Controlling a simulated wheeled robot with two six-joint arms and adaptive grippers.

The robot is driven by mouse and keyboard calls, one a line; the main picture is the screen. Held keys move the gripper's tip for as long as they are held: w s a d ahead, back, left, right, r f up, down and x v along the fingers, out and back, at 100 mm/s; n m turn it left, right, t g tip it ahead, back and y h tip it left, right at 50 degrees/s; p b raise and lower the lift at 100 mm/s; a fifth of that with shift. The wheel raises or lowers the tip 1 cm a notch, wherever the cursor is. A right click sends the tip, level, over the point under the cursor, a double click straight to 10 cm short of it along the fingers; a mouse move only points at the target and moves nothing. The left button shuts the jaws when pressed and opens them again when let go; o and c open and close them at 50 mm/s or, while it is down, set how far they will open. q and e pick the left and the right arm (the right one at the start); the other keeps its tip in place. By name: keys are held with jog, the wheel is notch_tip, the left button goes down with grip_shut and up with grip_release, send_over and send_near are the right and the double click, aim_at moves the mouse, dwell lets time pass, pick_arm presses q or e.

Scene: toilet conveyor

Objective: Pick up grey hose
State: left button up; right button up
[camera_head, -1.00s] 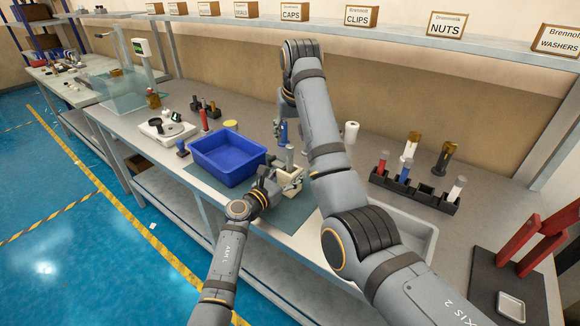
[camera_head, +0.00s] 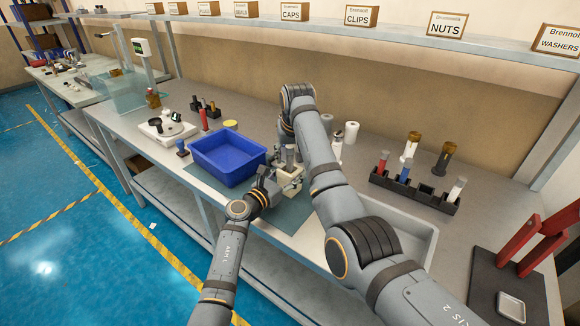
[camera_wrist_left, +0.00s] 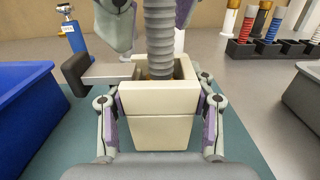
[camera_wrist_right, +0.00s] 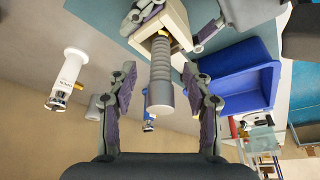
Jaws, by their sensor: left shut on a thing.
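The grey ribbed hose (camera_wrist_right: 161,80) stands up out of an open cream box (camera_wrist_left: 155,108); it also shows in the left wrist view (camera_wrist_left: 160,40). My left gripper (camera_wrist_left: 160,125) is shut on the cream box, with one finger on each side. My right gripper (camera_wrist_right: 158,100) is open, with its fingers apart on either side of the hose, and no finger clearly touches it. In the head view the box (camera_head: 289,176) is over the green mat, partly hidden by my arms.
A blue bin (camera_head: 228,157) stands left of the box. A black rack (camera_head: 412,190) with several coloured tools is at the right, beside a grey tray (camera_head: 415,238). A blue-handled tool (camera_wrist_left: 73,38) stands behind the box. White cylinders stand behind my right arm.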

grip_shut()
notch_tip(320, 180, up, 10)
jog(key=shift+r, duration=0.1)
pick_arm(q)
jog(key=o, duration=1.1)
jog(key=shift+c, duration=0.2)
jog(key=v, duration=1.2)
